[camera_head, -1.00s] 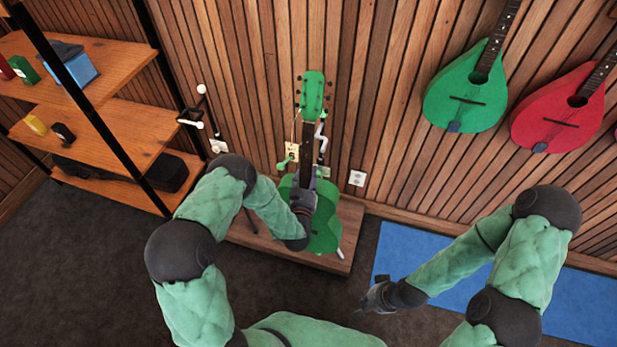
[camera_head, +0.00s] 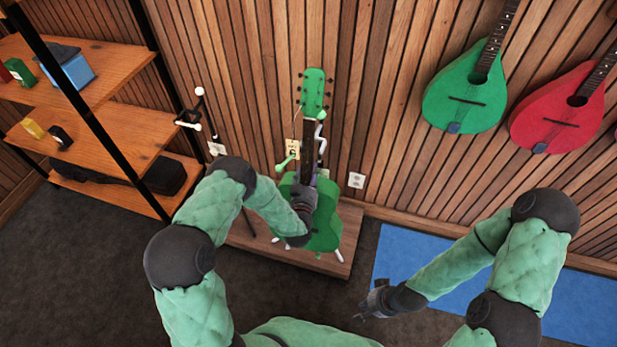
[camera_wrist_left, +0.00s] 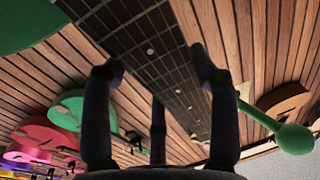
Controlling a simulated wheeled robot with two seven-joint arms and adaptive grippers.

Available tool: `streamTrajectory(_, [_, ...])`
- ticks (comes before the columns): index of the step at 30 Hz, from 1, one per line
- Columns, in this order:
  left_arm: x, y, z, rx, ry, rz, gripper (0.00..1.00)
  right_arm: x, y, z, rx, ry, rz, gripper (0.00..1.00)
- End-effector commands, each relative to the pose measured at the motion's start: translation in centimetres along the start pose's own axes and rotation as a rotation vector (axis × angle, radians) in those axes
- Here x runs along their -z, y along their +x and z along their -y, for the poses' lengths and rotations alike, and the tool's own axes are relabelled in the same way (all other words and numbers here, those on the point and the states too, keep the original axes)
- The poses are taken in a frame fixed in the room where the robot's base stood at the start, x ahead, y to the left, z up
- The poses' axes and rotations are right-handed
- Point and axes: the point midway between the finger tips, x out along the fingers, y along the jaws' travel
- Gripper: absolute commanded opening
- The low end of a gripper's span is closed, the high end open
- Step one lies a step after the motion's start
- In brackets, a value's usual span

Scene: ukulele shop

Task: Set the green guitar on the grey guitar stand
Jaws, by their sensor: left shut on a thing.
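The green guitar (camera_head: 325,232) is upright in the head view, its headstock (camera_head: 313,88) up and its body low over the wooden platform. My left gripper (camera_head: 304,195) is shut on the guitar's neck, near the top of the body. In the left wrist view its fingers (camera_wrist_left: 155,85) straddle the fretted neck (camera_wrist_left: 150,45). A pale grey guitar stand (camera_head: 321,145) shows behind the guitar, with a light foot (camera_head: 339,255) at the lower right. The guitar hides most of it, and I cannot tell whether they touch. My right gripper (camera_head: 372,303) is empty, over the floor.
A black stand with white tips (camera_head: 190,121) is left of the guitar. The platform (camera_head: 352,222) stands against the slatted wall. Shelves (camera_head: 110,135) are at the left. A green (camera_head: 462,98) and a red instrument (camera_head: 560,112) hang at the right. A blue mat (camera_head: 425,245) lies on the floor.

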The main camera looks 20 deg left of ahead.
Motion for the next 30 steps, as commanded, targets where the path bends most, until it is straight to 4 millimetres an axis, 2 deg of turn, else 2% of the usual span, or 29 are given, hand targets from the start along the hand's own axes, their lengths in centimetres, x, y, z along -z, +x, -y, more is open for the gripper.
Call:
streamTrajectory(1, [0.5,0.5,0.0,0.002,0.000,-0.014,0.01,0.0,0.1,-0.1,0.000,0.000,0.000,0.00])
streamTrajectory(30, [0.2,3.8,-0.4,-0.002,0.001,-0.015,0.01,0.1,2.1,-0.8,0.000,0.000,0.000,0.00])
